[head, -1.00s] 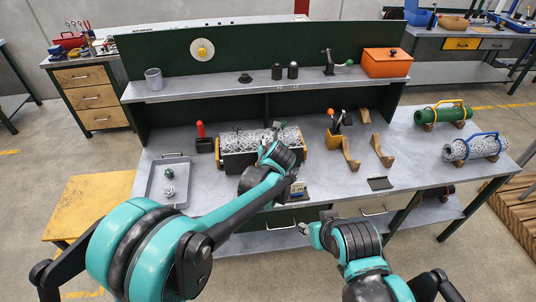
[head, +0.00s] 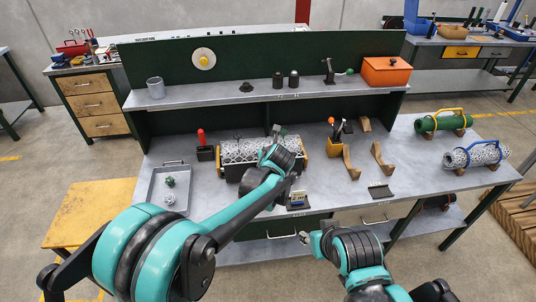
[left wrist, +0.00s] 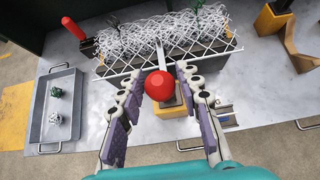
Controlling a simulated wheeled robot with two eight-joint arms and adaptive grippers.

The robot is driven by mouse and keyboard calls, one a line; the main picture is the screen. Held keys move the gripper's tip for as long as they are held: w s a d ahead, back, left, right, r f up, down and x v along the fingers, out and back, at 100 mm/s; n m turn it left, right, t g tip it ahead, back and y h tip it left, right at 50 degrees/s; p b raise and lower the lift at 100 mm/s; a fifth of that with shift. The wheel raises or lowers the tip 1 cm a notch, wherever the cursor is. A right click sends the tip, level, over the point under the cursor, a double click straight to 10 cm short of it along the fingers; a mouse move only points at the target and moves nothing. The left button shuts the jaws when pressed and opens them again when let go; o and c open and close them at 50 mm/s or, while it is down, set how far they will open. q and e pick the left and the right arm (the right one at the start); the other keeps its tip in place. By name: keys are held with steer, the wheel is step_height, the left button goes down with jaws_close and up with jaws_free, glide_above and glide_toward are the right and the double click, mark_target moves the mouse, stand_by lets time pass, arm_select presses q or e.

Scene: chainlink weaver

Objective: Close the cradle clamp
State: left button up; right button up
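The cradle (head: 230,173) holds a roll of wire mesh (head: 240,150) on the bench, left of centre. In the left wrist view the mesh roll (left wrist: 160,38) lies across the top. A lever with a red ball knob (left wrist: 159,86) stands in front of the cradle on a yellow base (left wrist: 172,108), upright toward the camera. My left gripper (left wrist: 155,80) is open, its fingers on either side of the red knob with gaps visible. In the head view my left arm hides the lever. My right gripper (head: 305,237) is low at the bench's front edge, with its fingers barely visible.
A grey tray (head: 187,198) with small green and white pieces stands left of the cradle. A red-handled tool (head: 201,138) is beside the cradle. A tool holder (head: 334,146) and brown brackets (head: 350,162) stand to the right. A shelf (head: 220,95) runs above.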

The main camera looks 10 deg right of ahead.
arm_select(q)
steer(key=shift+s, duration=0.1)
steer(key=v, duration=1.2)
steer(key=s+a+f+n+g+b, duration=0.1)
steer(key=s+a+n, duration=0.2)
steer(key=a+n, duration=0.35)
steer(key=s+a+f+n+b, duration=0.2)
steer(key=s+a+n, duration=0.25)
steer(key=a, duration=0.25)
steer(key=s+a+f+n+g+b, duration=0.1)
steer(key=s+a+n, duration=0.2)
steer(key=a+n, duration=0.3)
steer(key=s+a+f+n+b, duration=0.1)
steer(key=s+a+f+n, duration=0.3)
steer(key=n, duration=0.5)
steer(key=s+a+f+n+g+b, duration=0.1)
steer(key=s+a+f+n, duration=0.3)
steer(key=s+n, duration=0.5)
steer(key=shift+a+f+n+b, duration=0.2)
steer(key=shift+f+n+b, duration=0.35)
steer(key=shift+f, duration=0.15)
